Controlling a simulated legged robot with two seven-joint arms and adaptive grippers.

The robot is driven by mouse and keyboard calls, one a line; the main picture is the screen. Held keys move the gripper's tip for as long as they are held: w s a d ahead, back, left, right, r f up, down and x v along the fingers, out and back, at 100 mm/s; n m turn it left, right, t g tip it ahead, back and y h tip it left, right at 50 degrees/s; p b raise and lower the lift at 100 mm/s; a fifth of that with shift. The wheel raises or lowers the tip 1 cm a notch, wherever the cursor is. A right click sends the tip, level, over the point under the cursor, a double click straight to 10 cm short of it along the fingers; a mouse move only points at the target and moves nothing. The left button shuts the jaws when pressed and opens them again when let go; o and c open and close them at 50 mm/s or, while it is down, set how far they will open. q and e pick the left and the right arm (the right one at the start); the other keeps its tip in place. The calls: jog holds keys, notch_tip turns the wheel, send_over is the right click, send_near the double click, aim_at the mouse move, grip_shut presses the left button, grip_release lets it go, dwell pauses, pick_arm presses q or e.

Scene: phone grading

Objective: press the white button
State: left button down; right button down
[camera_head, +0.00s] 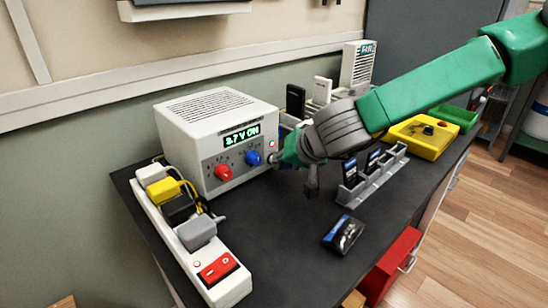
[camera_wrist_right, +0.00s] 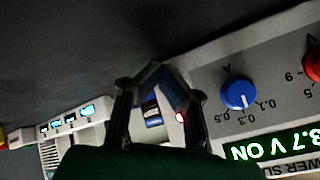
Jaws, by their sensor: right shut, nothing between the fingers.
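A white power supply (camera_head: 212,118) stands at the back left of the dark bench. Its green display (camera_head: 242,135) reads 3.7 V ON. A small whitish round button (camera_head: 271,143) sits at the right edge of its front panel. My right gripper (camera_head: 279,160) is at that edge, shut and empty, with its tips close to the panel just below the button. I cannot tell whether they touch it. The gripper also shows in the right wrist view (camera_wrist_right: 152,76), where a small red-lit spot (camera_wrist_right: 180,117) shows between the fingers. My left gripper is not in view.
A red knob (camera_head: 223,172) and a blue knob (camera_head: 253,158) stick out beside the gripper. A power strip (camera_head: 150,208) with plugs and a red switch lies at left. A grey rack (camera_head: 347,196), a dark pack (camera_head: 343,234) and a yellow box (camera_head: 420,137) stand right.

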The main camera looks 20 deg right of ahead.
jog(key=shift+w+a+p, duration=0.15)
jog(key=shift+w+p, duration=0.2)
jog(key=shift+w, duration=0.1)
dwell(0.6)
dwell(0.4)
jog(key=shift+s+d, duration=0.3)
jog(key=shift+s, duration=0.55)
jog(key=shift+s+d+p, duration=0.25)
jog(key=shift+s, duration=0.55)
jog(key=shift+s+d+p, duration=0.2)
jog(key=shift+s+d, duration=0.1)
jog(key=shift+s, duration=0.5)
jog(key=shift+s+d+p, duration=0.25)
jog(key=shift+s, duration=0.55)
